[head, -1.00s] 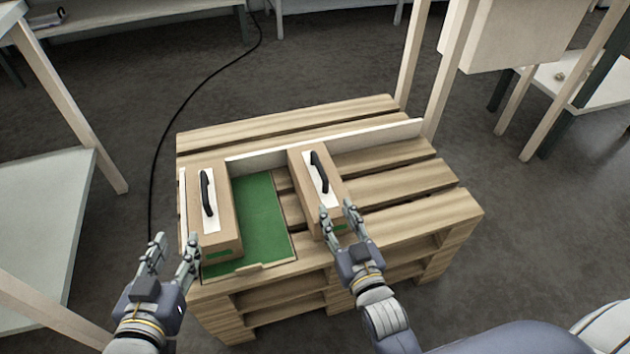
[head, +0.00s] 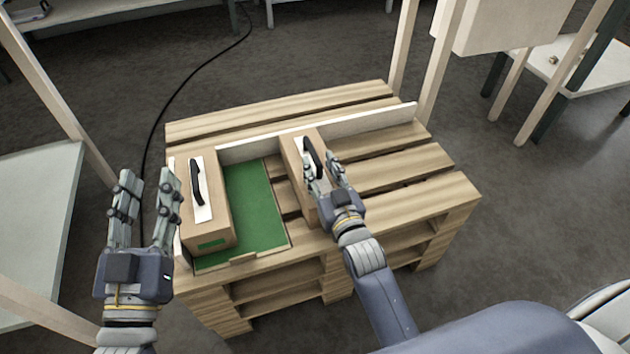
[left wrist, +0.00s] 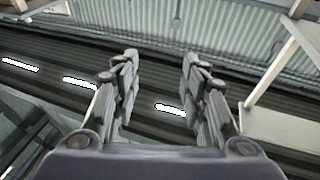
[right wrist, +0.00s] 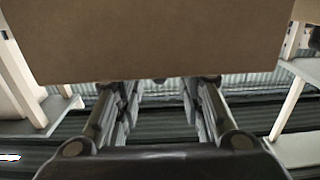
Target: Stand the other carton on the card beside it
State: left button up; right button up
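The green card (head: 258,205) lies on the wooden pallet. One tan carton (head: 222,222) with a black handle (head: 197,182) on a white label stands upright over the card's left part. The other carton (head: 291,155) stands on the slats just right of the card, with its own black handle (head: 311,150). My right gripper (head: 326,172) is open over this carton's top, its fingers near the handle; contact is unclear. My left gripper (head: 146,195) is open and empty, left of the pallet.
A white upright strip (head: 375,126) runs behind both cartons on the pallet (head: 400,165). The card's green part between the cartons is bare. Slats to the right are clear. A white table (head: 35,215) stands at left, and pale posts (head: 443,65) rise behind the pallet.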

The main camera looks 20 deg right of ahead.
jog(key=shift+w+b, duration=0.3)
jog(key=shift+w, duration=0.95)
pick_arm(q)
jog(key=r+t, duration=0.1)
jog(key=r, duration=0.1)
jog(key=s+r+t+h, duration=0.1)
jog(key=r, duration=0.1)
jog(key=shift+s+d, duration=0.1)
jog(key=shift+s, duration=0.1)
pick_arm(e)
jog(key=shift+c, duration=0.2)
grip_shut()
pick_arm(q)
jog(key=shift+f, duration=0.1)
pick_arm(e)
jog(key=shift+r, duration=0.15)
